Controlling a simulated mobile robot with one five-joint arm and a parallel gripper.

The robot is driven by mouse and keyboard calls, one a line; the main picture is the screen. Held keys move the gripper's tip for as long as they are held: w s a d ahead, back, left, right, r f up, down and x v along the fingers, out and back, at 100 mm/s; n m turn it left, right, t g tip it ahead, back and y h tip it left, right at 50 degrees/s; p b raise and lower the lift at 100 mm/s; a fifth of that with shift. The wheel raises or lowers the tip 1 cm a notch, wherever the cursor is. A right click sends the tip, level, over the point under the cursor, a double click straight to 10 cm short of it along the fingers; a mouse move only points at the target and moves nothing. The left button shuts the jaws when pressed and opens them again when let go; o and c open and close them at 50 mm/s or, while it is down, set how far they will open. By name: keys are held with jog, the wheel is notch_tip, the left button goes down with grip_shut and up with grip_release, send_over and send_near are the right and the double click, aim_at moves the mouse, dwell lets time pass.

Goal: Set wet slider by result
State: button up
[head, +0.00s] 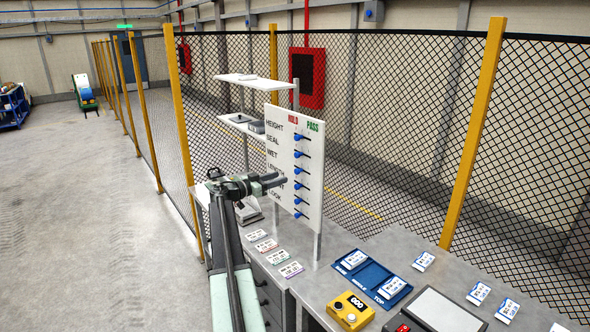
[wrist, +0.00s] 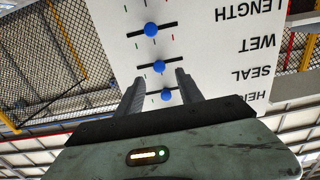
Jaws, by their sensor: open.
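A white board (head: 310,155) with HOLD and PASS columns stands on the bench. It carries a column of blue slider knobs in dark slots. The wet slider (head: 297,170) seems to be the third knob down; it also shows in the wrist view (wrist: 160,65), where it looks near the middle of its slot. My gripper (head: 283,180) is in front of the board, open and empty. In the upside-down wrist view, its fingertips (wrist: 156,79) are spread either side of the seal knob (wrist: 167,95), just short of the wet knob. Contact cannot be told. The height knob is hidden there.
A blue tray (head: 369,282) with printed cards, a yellow button box (head: 350,310) and a dark-framed panel (head: 440,312) lie on the bench. Loose cards lie around them. Shelves (head: 243,122) stand behind the board's left edge. Mesh fence runs behind.

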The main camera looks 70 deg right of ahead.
aim_at(296, 171)
jog(key=x, duration=0.8)
jog(key=shift+s+d+r, duration=0.15)
jog(key=shift+s+r, duration=0.05)
jog(key=shift+r, duration=0.1)
grip_shut()
dwell(1.1)
